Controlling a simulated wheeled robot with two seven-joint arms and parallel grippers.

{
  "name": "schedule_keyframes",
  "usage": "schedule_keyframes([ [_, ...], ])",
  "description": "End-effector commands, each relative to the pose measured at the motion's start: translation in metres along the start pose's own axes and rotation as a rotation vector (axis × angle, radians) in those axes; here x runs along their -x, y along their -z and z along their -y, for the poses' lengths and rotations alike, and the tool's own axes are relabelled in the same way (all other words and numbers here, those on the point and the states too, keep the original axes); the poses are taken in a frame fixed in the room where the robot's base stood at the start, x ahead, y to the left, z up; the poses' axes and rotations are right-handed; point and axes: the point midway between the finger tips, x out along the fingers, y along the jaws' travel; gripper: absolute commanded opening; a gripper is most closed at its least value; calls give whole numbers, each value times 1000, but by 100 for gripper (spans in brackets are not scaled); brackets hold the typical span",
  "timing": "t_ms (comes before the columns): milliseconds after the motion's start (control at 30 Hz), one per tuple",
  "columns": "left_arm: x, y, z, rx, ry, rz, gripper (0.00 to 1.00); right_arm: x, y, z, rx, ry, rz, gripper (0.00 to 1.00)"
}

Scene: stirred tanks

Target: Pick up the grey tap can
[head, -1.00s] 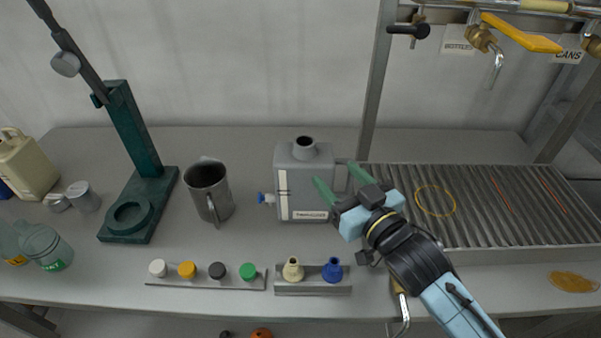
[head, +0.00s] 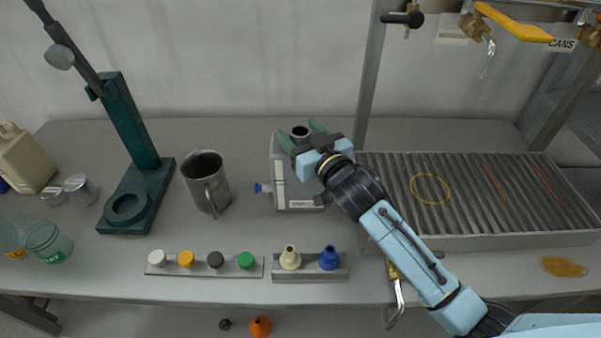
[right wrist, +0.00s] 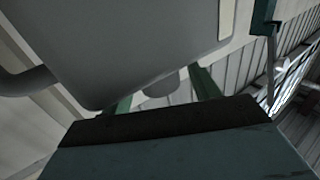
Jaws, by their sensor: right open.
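The grey tap can (head: 296,188) stands upright on the bench in the head view, with a blue tap on its left side and a pale label low on its front. My right gripper (head: 300,133) is open over the can's top, its green fingers either side of the dark-mouthed neck. The gripper body and arm hide the can's upper right part. In the right wrist view the can's grey body (right wrist: 130,45) fills the upper left, close to the fingers (right wrist: 162,92). I cannot tell whether they touch. My left gripper is not in view.
A metal jug (head: 205,180) stands left of the can. Rows of caps (head: 205,268) and nozzles (head: 310,271) lie in front. A ribbed drain tray (head: 480,242) is on the right, with taps above. A green stand (head: 140,190) is farther left.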

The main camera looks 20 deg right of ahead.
Motion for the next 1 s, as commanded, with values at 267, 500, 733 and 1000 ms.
schedule_keyframes([
  [267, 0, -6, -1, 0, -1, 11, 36, -1, 0, 0, 0, 0, 0, 54],
  [500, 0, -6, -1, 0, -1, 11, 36, -1, 0, 0, 0, 1, 0, 23],
  [733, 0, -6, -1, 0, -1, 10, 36, -1, 0, 0, 0, 1, 0, 0],
  [1000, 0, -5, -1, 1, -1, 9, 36, -1, 3, 0, 0, 1, -4, 0],
])
